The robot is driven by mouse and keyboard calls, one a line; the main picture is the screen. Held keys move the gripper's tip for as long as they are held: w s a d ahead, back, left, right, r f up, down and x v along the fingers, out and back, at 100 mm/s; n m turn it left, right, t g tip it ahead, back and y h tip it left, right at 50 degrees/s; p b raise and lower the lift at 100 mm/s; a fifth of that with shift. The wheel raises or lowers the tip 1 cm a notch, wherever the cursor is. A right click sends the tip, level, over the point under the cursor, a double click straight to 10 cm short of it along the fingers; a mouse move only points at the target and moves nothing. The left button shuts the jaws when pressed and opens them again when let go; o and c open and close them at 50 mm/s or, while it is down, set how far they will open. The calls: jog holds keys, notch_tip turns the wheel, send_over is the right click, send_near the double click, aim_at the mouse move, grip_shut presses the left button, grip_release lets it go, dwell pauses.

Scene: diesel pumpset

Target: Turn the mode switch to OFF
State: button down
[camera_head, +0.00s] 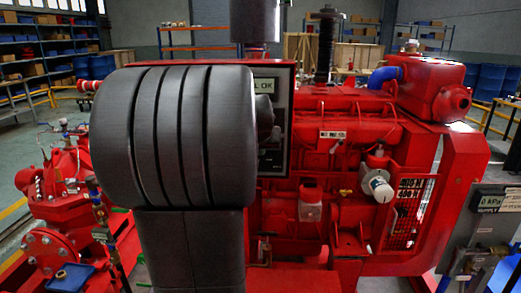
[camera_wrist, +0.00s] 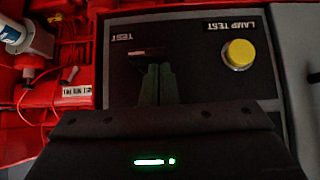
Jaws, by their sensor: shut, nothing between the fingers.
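The grey control panel (camera_wrist: 200,55) appears upside down in the wrist view. It carries a yellow round button (camera_wrist: 239,54) labelled LAMP TEST and another label reading TEST (camera_wrist: 122,37). My gripper (camera_wrist: 155,68) is shut and empty, its fingertips over the panel between that label and the yellow button. A dark piece (camera_wrist: 148,51) with a pale reddish edge shows at the fingertips; I cannot tell whether it is the mode switch, or whether the fingers touch it. In the head view my arm hides most of the panel (camera_head: 284,86), and no OFF mark is readable.
The red engine (camera_head: 345,130) stands right of the panel, with a white cylindrical part (camera_head: 377,186) in front. A red pump with a flange (camera_head: 48,248) is at the lower left. A grey gauge box (camera_head: 480,235) stands at the right edge. Shelves (camera_head: 45,45) line the back.

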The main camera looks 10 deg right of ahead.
jog(key=shift+w+a+f+n+h+b, duration=0.1)
jog(key=shift+a+f+n+h+b, duration=0.25)
jog(key=shift+h+b, duration=0.7)
jog(key=f+n+h+b, duration=0.1)
jog(key=b, duration=0.3)
jog(key=shift+w+a+g+h+b, duration=0.1)
jog(key=shift+a+g+h+b, duration=0.2)
jog(key=shift+a+g+h, duration=0.1)
jog(key=f+n+h+b, duration=0.1)
jog(key=n+h+b, duration=0.1)
jog(key=b, duration=0.2)
jog(key=f+n+h+b, duration=0.1)
jog(key=n+h+b, duration=0.1)
jog(key=b, duration=0.3)
jog(key=f+n+h+b, duration=0.1)
jog(key=n+h+b, duration=0.1)
jog(key=h+b, duration=0.2)
jog(key=shift+w+a+b, duration=0.15)
jog(key=shift+a+b, duration=0.25)
jog(key=shift+b, duration=0.15)
